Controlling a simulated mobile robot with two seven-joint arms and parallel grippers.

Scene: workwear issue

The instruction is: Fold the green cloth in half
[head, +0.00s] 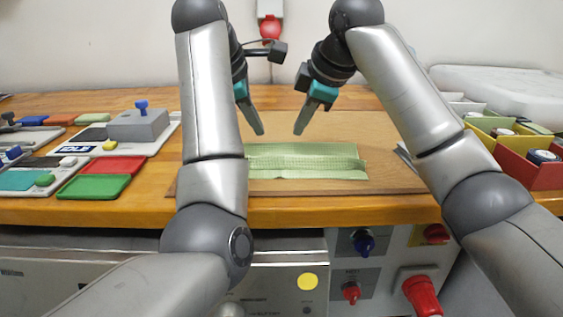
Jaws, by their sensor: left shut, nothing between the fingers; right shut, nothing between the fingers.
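The green cloth (310,163) lies on a brown board on the table, in the middle of the head view. It is a wide, shallow rectangle with a crease or layer edge running along its length. Its left end is partly hidden by my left arm. My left gripper (260,131) is shut and empty, above and behind the cloth's far edge on the left. My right gripper (298,131) is shut and empty, just to its right, also near the far edge. Both appear clear of the cloth.
Trays and a grey block (138,124) with a blue knob stand at the left, with a red and green tray (92,187) in front. Red and yellow bins (528,172) stand at the right. The brown board (385,150) is bare around the cloth.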

